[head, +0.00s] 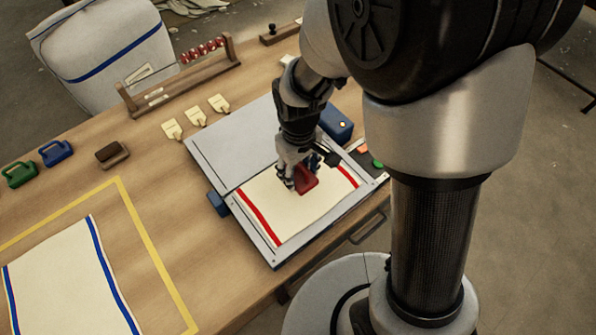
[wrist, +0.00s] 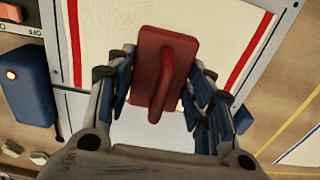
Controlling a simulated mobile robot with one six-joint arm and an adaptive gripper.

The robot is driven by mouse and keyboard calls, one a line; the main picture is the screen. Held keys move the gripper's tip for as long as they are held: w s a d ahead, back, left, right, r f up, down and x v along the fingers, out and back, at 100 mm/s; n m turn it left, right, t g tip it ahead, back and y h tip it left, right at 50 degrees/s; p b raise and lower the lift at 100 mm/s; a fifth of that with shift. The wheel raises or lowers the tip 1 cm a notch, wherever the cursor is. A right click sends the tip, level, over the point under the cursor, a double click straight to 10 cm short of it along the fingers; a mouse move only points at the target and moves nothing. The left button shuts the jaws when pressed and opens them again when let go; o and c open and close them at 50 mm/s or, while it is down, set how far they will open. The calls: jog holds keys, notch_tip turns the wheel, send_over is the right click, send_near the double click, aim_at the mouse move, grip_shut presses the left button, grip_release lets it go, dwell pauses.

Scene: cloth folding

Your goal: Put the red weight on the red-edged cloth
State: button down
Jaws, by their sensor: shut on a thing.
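The red weight (head: 305,179) is a red block with a handle, over the middle of the red-edged cloth (head: 290,210). The cloth is cream with two red edge stripes and lies on the grey folding board (head: 232,151). In the wrist view the red weight (wrist: 160,75) is between the fingers of my gripper (wrist: 160,95), with the cloth (wrist: 105,25) behind it. My gripper (head: 298,178) is shut on the weight, also in the head view. I cannot tell whether the weight touches the cloth.
A blue-edged cloth (head: 65,280) lies inside a yellow outline at lower left. A blue box (head: 336,123) with a lit button is beside the board. A bead rack (head: 180,80) stands at the back.

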aim_at(298, 182)
jog(key=shift+w+f+b, duration=0.1)
jog(key=shift+f+b, duration=0.8)
jog(key=shift+f, duration=1.7)
jog(key=shift+f, duration=0.1)
jog(key=shift+s+f+b, duration=0.3)
jog(key=shift+f+b, duration=0.15)
jog(key=shift+f, duration=0.1)
jog(key=c, duration=1.2)
grip_release()
jog(key=shift+c, duration=0.2)
jog(key=o, duration=0.5)
jog(key=shift+w+r, duration=0.1)
